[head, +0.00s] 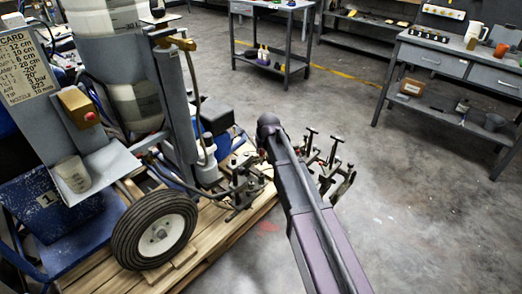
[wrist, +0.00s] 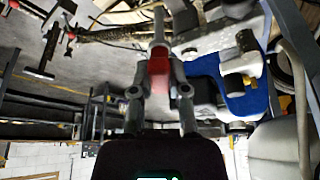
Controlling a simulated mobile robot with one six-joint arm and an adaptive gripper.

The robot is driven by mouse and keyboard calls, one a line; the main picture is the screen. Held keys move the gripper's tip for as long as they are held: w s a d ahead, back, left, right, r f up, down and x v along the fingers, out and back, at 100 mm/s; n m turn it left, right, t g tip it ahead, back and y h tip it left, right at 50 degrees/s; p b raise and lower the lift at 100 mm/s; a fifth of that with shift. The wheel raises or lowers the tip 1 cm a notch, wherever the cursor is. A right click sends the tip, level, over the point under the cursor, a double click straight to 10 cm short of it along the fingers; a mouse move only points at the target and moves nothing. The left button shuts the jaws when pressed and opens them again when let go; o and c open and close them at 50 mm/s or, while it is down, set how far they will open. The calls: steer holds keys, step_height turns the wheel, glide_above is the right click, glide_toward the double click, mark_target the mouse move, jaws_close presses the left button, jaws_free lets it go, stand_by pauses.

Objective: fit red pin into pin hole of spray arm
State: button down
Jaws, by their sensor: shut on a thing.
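The red pin (wrist: 158,72) is between the fingers of my gripper (wrist: 159,88) in the wrist view. The gripper is shut on its red part, and a grey shaft sticks out past the fingertips. In the head view my own arm hides the gripper and the pin. What looks like the spray arm (head: 243,187) is a dark metal assembly at the pallet's right side, partly behind my arm. A rusty bar, perhaps part of it, shows left of the pin in the wrist view (wrist: 112,35). I cannot make out the pin hole.
The striper's wheel (head: 155,231) and blue frame stand on a wooden pallet (head: 222,232) at left. Several T-shaped handles (head: 328,160) rise right of my arm. A workbench (head: 455,70) and a small cart (head: 271,45) stand behind. The floor at right is clear.

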mark_target(261, 156)
steer(key=shift+f+b, duration=1.75)
steer(key=shift+f, duration=0.25)
steer(key=shift+f+b, duration=3.1)
stand_by(2.6)
steer(key=c, duration=0.5)
jaws_free()
steer(key=shift+c, duration=0.2)
